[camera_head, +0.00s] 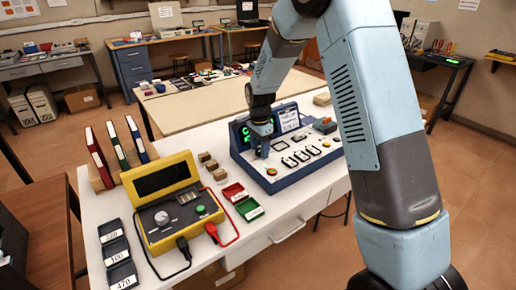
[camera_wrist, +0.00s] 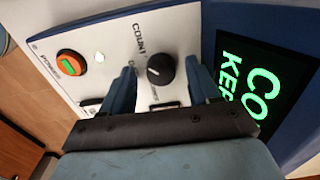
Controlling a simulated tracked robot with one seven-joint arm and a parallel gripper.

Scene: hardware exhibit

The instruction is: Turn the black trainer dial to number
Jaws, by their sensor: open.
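The trainer is a blue-framed console with a white panel (camera_head: 312,152) on the white table. Its black dial (camera_wrist: 160,69) is round with a white pointer mark, and "COUNT" is printed beside it in the wrist view. My gripper (camera_wrist: 159,76) is open, with one finger on each side of the dial. A gap shows between the dial and each finger. In the head view my gripper (camera_head: 262,148) is over the panel's left part and hides the dial. The trainer's dark screen (camera_wrist: 262,85) shows green letters, cut off by the frame edge.
A round orange button with a green mark (camera_wrist: 71,63) is on the panel left of the dial. A yellow meter (camera_head: 172,205) with red and black leads stands left of the trainer. Small wooden blocks (camera_head: 211,165) and red and green trays (camera_head: 234,192) lie between them.

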